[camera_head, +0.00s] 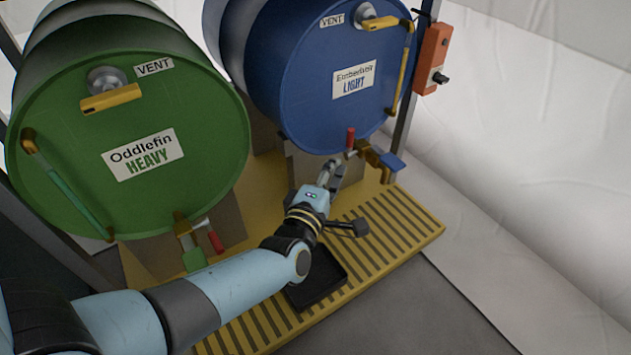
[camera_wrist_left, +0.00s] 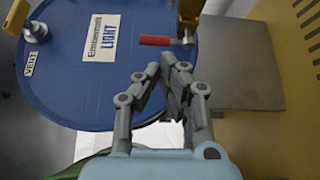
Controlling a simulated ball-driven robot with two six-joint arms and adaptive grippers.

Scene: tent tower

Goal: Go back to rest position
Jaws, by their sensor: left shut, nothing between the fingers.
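My left arm reaches in from the lower left in the head view. My left gripper (camera_head: 333,172) is shut and empty just below the blue drum (camera_head: 318,85), close to its brass tap (camera_head: 375,160) with a red handle (camera_head: 350,138). The left wrist view shows the closed fingers (camera_wrist_left: 160,75) and, beyond their tips, the red handle (camera_wrist_left: 160,41). The fingers look apart from the handle. The blue drum's label reads "LIGHT". My right gripper is not in view.
A green drum (camera_head: 75,140) labelled "HEAVY" stands to the left, with its own tap (camera_head: 188,240). A black tray (camera_head: 320,280) rests on the yellow slatted platform (camera_head: 410,225), partly behind my arm. An orange box (camera_head: 432,60) hangs at the right post. Floor to the right is clear.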

